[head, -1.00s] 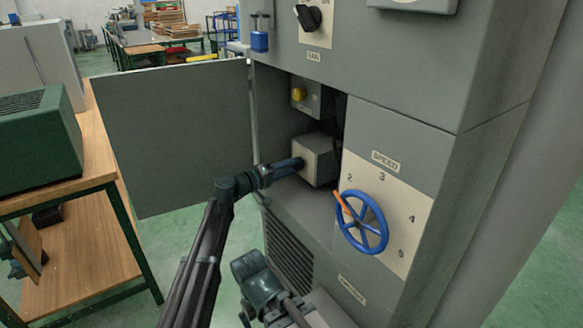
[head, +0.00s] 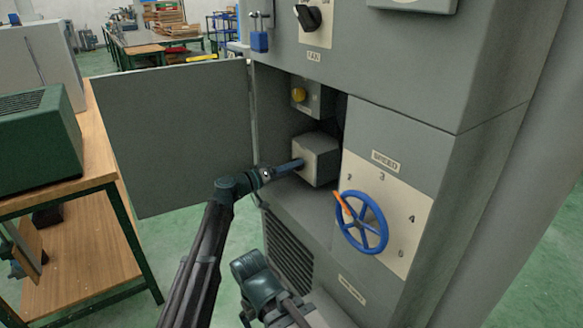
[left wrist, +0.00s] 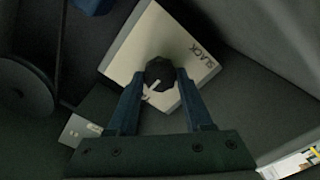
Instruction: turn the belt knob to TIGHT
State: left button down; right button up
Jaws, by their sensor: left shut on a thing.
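The belt knob (left wrist: 160,73) is black with a white pointer mark and sits on a pale plate (left wrist: 140,45). The word SLACK (left wrist: 203,58) is printed on the plate to its right; no TIGHT label is visible. The pointer mark faces the lower left of the left wrist view, away from SLACK. My left gripper (left wrist: 160,82) is shut on the knob, one finger on each side. In the head view my left gripper (head: 298,164) reaches the left face of the grey box (head: 325,160) inside the open cabinet; the knob is hidden there.
The open cabinet door (head: 170,135) stands left of my left arm. A blue speed handwheel (head: 375,235) with an orange handle is at the right, below the box. A yellow button (head: 298,94) is above the box. A dark wheel (left wrist: 22,92) is left in the wrist view.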

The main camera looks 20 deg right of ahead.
pick_arm(q)
jog(key=shift+s, duration=0.15)
jog(key=shift+c, duration=1.5)
grip_release()
jog(key=v, duration=1.3)
jog(key=shift+a, duration=0.4)
jog(key=x, duration=1.4)
jog(key=shift+a, duration=0.1)
